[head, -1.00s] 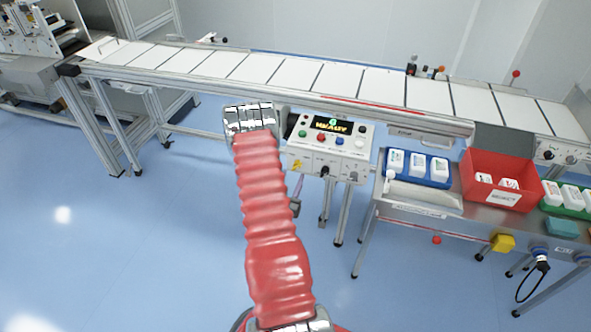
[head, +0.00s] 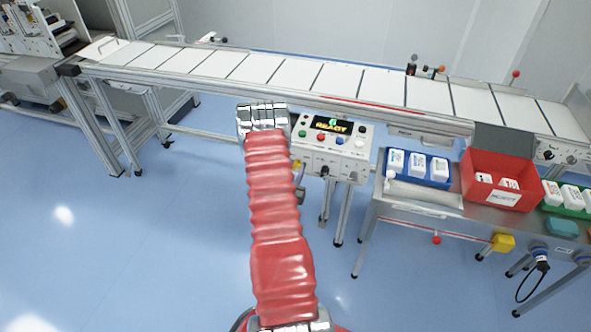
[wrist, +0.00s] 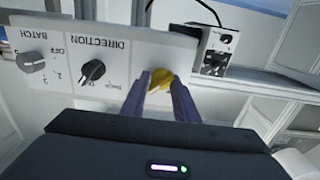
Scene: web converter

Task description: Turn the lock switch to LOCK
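In the wrist view the control box face is upside down. A yellow switch knob (wrist: 161,78) is on it, taken to be the lock switch; its label is hidden behind my fingers, so its setting is unclear. My gripper (wrist: 160,88) is open, with its two fingers apart on either side of the yellow knob. I cannot tell whether they touch it. In the head view my gripper (head: 264,112) is at the left end of the control box (head: 330,155), and my arm hides part of that end.
A black DIRECTION knob (wrist: 92,72) and a grey BATCH knob (wrist: 32,62) share the panel. The box's sloped top has a READY display (head: 331,125) and several buttons. The conveyor (head: 250,68) runs behind. A red bin (head: 498,178) and a blue tray (head: 425,178) are at right.

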